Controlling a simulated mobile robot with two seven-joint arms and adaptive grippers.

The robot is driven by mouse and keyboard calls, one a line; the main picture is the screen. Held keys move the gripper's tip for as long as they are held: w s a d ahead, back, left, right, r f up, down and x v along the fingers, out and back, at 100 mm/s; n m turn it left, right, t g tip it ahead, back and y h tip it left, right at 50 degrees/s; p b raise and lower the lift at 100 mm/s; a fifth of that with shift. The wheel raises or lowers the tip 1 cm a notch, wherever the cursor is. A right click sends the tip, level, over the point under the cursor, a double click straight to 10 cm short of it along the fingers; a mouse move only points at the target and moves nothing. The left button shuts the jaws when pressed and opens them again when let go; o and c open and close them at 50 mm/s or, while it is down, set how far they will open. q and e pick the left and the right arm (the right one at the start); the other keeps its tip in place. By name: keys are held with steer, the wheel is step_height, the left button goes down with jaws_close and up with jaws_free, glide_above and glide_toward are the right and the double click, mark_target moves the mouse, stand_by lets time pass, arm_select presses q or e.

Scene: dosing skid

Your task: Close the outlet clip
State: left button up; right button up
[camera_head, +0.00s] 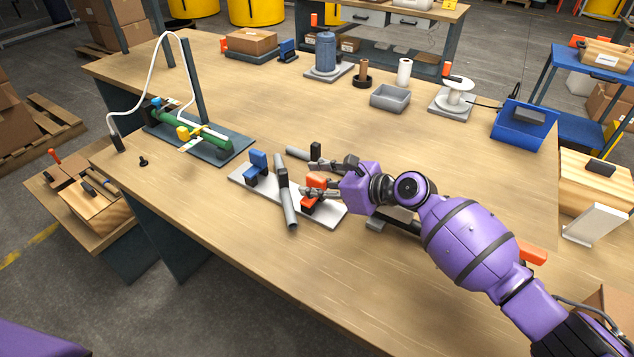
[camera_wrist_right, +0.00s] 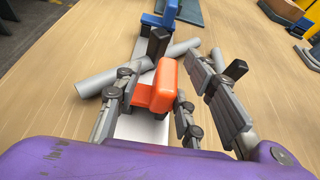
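A white plate (camera_head: 240,178) lies on the bench with a blue clip (camera_head: 257,163) at its far left end and an orange clip (camera_head: 312,194) nearer its right end. I cannot tell from the frames which is the outlet clip. A grey tube (camera_head: 289,207) crosses the plate between them; it also shows in the right wrist view (camera_wrist_right: 100,82). My right gripper (camera_head: 322,178) is low around the orange clip, which sits between its fingers in the wrist view (camera_wrist_right: 160,88). The rightmost finger is spread well apart from the clip. My left gripper is out of view.
A grey tray (camera_head: 390,98), a white spool (camera_head: 456,97) and a blue bin (camera_head: 518,127) stand at the back right. The bench front is clear.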

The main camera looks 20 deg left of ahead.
steer(key=shift+w+r, duration=0.1)
steer(key=shift+d, duration=0.25)
steer(key=v, duration=1.1)
steer(key=shift+d+r, duration=0.15)
steer(key=shift+d, duration=0.1)
